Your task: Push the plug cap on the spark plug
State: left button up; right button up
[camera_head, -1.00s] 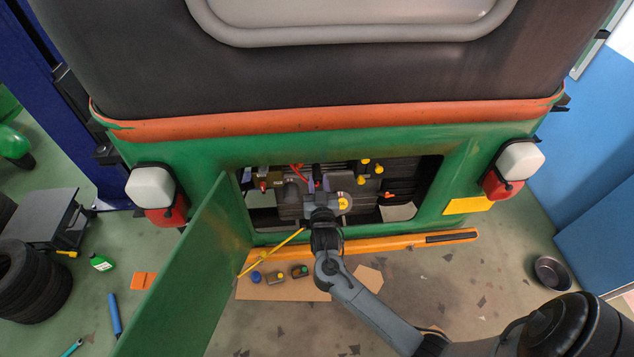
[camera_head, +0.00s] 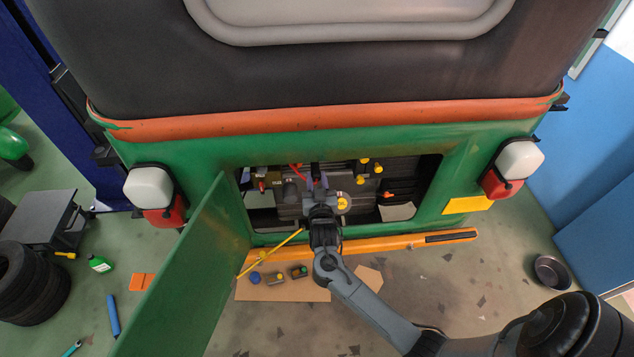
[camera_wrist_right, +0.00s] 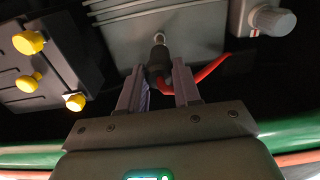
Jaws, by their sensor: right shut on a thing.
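My right gripper (camera_head: 318,182) reaches into the open engine bay at the back of the green vehicle. In the right wrist view my right gripper (camera_wrist_right: 158,78) is shut on the black plug cap (camera_wrist_right: 157,62), with a finger on each side. A red cable (camera_wrist_right: 205,73) runs from the cap to the right. The pale tip of the spark plug (camera_wrist_right: 159,37) stands out of the grey engine block just beyond the cap, in line with it. I cannot tell whether they touch. In the head view the gripper hides the cap. My left gripper is not in view.
The bay's green door (camera_head: 190,265) hangs open at the left. Yellow-capped fittings (camera_wrist_right: 28,42) are at the left in the wrist view, and a grey knob (camera_wrist_right: 272,20) is at the right. An orange bumper (camera_head: 400,243) runs below the opening. Cardboard (camera_head: 290,291) lies on the floor.

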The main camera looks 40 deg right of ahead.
aim_at(315, 165)
jog(key=shift+w+d, duration=0.3)
jog(key=shift+w, duration=0.05)
jog(key=shift+w+d+b, duration=0.4)
jog(key=shift+w, duration=0.1)
jog(key=shift+w+d, duration=0.35)
jog(key=shift+w, duration=0.1)
dwell(0.4)
jog(key=shift+w+d+b, duration=0.45)
jog(key=shift+w+b, duration=0.1)
jog(key=shift+b, duration=0.05)
jog(key=shift+w+d, duration=0.1)
dwell(0.7)
dwell(0.6)
jog(key=shift+w+d, duration=0.15)
jog(key=shift+w, duration=0.05)
dwell(0.6)
jog(key=shift+w+d, duration=0.2)
dwell(0.6)
